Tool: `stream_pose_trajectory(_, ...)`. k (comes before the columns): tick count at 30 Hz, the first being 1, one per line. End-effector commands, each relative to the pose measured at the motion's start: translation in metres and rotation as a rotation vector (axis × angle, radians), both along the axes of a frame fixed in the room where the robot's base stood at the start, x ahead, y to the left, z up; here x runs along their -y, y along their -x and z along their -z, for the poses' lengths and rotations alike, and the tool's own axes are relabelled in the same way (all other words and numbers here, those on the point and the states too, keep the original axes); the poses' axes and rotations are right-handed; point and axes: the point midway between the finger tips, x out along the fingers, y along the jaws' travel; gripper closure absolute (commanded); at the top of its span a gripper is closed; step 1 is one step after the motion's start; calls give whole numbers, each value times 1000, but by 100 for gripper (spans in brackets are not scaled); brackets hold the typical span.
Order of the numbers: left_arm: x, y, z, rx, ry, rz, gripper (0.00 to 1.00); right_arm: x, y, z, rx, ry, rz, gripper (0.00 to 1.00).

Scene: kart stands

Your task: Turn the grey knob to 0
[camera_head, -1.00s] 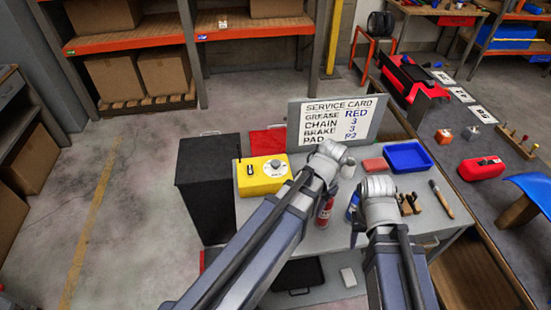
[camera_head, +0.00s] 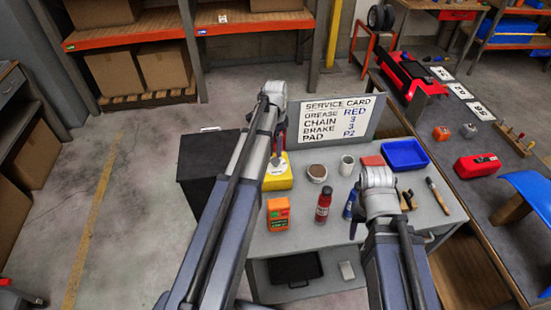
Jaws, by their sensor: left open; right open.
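A yellow box (camera_head: 281,182) stands on the grey cart top, partly behind my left forearm. The grey knob (camera_head: 278,166) is on its upper face, mostly covered by my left gripper, so its setting cannot be read. My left gripper (camera_head: 277,155) is open and points down at the knob. I cannot tell whether its fingers touch or surround the knob. My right gripper (camera_head: 379,191) is open over the right part of the cart, its fingers mostly hidden by its own wrist.
A service card (camera_head: 341,113) stands at the cart's back. An orange box (camera_head: 278,214), a red bottle (camera_head: 323,204), a blue bottle (camera_head: 350,203), a white cup (camera_head: 346,165) and a blue tray (camera_head: 405,154) stand nearby. A black cabinet (camera_head: 205,160) adjoins on the left.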

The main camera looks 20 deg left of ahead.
Motion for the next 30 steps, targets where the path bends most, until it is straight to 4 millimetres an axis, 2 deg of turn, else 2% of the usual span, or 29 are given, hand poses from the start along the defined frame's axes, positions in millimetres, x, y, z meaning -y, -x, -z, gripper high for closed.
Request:
stream_pose_trajectory(16,1,0,66,0,0,-1,23,0,0,66,0,1,-1,50)
stream_pose_trajectory(28,1,0,71,0,0,-1,23,0,0,71,0,1,0,50)
stream_pose_trajectory(30,1,0,71,0,0,-1,29,0,0,71,0,1,0,50)
